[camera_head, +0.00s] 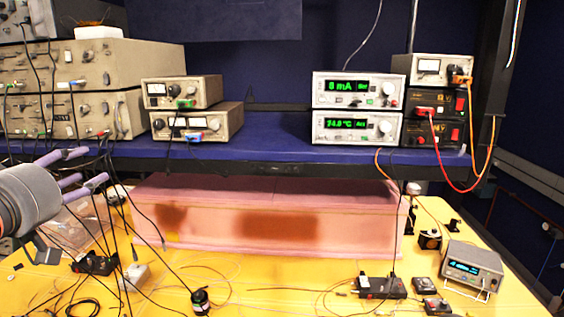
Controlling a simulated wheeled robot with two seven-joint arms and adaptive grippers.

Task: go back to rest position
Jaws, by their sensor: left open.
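My left gripper (92,167) reaches in from the left edge. Its two pale purple fingers are apart, with nothing seen between them. It appears in front of the shelf edge and to the left of the pink foam enclosure (345,222). The enclosure is a long, low box on the yellow table, below the blue shelf, with two dark blurred patches on its front. My right gripper is out of view.
Instruments (358,92) stand on the blue shelf (275,143). Thin cables hang near my left gripper. A black cylinder (200,301), a black box (381,287) and a grey display meter (472,267) sit on the yellow table (255,272).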

